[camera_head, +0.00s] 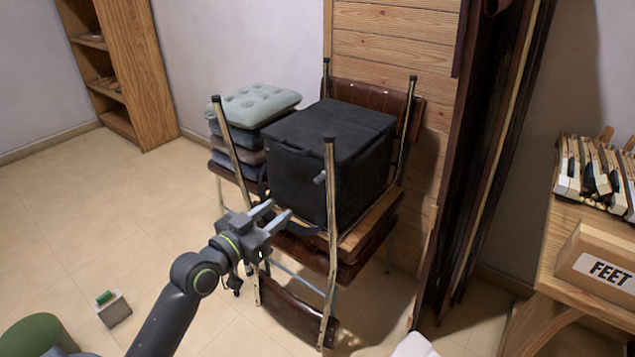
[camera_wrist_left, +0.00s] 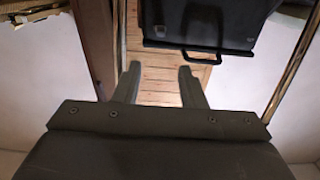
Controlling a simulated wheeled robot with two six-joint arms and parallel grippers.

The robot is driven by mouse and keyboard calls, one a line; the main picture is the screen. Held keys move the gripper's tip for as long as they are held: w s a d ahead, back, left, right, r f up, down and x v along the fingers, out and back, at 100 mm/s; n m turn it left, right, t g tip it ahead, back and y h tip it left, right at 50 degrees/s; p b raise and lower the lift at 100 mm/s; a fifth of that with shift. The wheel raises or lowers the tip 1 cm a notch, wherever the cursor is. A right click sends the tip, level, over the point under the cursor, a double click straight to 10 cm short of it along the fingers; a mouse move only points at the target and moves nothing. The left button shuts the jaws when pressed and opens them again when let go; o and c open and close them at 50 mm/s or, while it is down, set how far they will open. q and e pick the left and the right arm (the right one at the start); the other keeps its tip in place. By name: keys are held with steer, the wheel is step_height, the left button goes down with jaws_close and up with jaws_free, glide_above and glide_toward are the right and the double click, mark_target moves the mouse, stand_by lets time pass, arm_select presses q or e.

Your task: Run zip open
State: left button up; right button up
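A black box-shaped bag (camera_head: 320,160) with a flat lid sits on the upturned chairs (camera_head: 333,260). A seam runs around it just below the lid. A small grey piece (camera_head: 320,178) shows by its front corner, close to a chair leg; I cannot tell whether it is a zip pull. My left gripper (camera_head: 277,211) is open and empty, in front of and below the bag's front left side. In the left wrist view the open fingers (camera_wrist_left: 159,72) point toward the bag's dark side (camera_wrist_left: 200,25), with a gap between. My right gripper is not in view.
Metal chair legs (camera_head: 331,235) stand up around the bag. Stacked cushions (camera_head: 254,105) lie to its left. Wood planks (camera_head: 395,50) stand behind. The left floor (camera_head: 90,215) is mostly clear.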

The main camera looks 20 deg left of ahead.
mark_target(316, 181)
arm_select(q)
steer(key=b+x, duration=0.1)
steer(key=x, duration=1.3)
steer(key=shift+f, duration=0.15)
steer(key=shift+w+d, duration=0.1)
steer(key=shift+w, duration=0.25)
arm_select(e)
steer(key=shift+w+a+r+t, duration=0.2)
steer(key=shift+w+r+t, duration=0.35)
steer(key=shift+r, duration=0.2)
arm_select(q)
jaws_close()
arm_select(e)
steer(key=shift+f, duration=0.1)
